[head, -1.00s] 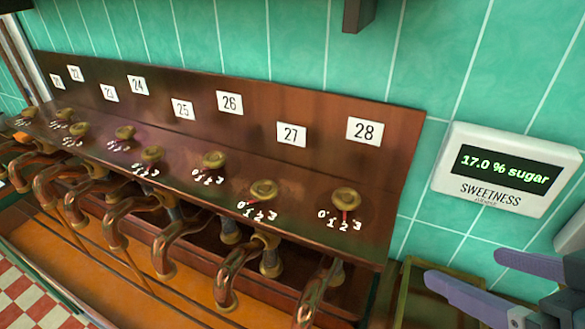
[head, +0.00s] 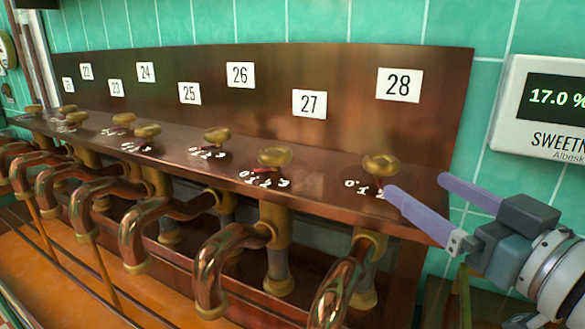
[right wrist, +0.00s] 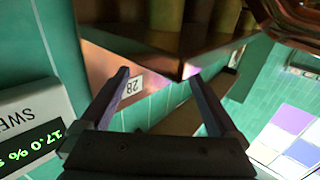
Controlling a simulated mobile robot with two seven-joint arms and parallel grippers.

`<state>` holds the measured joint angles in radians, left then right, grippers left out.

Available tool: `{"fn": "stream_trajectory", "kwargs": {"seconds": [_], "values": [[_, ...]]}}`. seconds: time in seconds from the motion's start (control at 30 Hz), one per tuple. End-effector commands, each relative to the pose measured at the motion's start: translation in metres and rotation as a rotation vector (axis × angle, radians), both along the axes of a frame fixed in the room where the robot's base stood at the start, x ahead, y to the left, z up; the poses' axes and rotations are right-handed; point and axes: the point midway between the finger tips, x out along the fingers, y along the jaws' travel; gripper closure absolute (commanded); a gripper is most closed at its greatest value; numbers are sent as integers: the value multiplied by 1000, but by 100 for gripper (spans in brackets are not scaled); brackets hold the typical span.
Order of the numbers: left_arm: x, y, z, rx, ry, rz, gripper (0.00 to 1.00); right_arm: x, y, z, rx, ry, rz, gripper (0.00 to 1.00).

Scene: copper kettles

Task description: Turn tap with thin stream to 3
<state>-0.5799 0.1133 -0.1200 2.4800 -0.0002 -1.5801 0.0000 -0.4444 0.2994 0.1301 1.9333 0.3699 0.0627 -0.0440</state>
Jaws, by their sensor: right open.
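A row of copper taps with brass knobs and 0–3 scales runs along a copper shelf (head: 300,190), under plates 21 to 28. Narrow amber streams fall at the left: one (head: 103,275) nearer and one (head: 40,225) farther. I cannot tell for sure which is thinner or which number feeds each. The knob under plate 28 (head: 381,164) is nearest my right gripper (head: 418,190), which is open and empty, just right of that knob and apart from it. The same open fingers show in the right wrist view (right wrist: 158,78). My left gripper is out of view.
A white sweetness display (head: 545,110) reading 17.0 hangs on the green tiled wall at right. The upright copper back panel (head: 330,75) rises behind the knobs. Curved copper spouts (head: 215,265) stick out in front, above an orange surface (head: 60,290).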

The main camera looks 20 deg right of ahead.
Motion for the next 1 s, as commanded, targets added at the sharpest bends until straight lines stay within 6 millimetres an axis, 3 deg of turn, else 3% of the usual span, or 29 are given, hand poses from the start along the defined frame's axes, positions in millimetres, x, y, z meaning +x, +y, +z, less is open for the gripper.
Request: {"fn": "stream_trajectory", "kwargs": {"seconds": [0.2,0.4,0.8,1.0], "values": [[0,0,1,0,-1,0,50,40,-1,1,0,-1,0,4],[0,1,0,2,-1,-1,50,63,-1,0,0,0,0,4],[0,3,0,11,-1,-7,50,70,-1,-1,0,3,1,4],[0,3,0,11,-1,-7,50,70,-1,-1,0,3,0,26]]}}
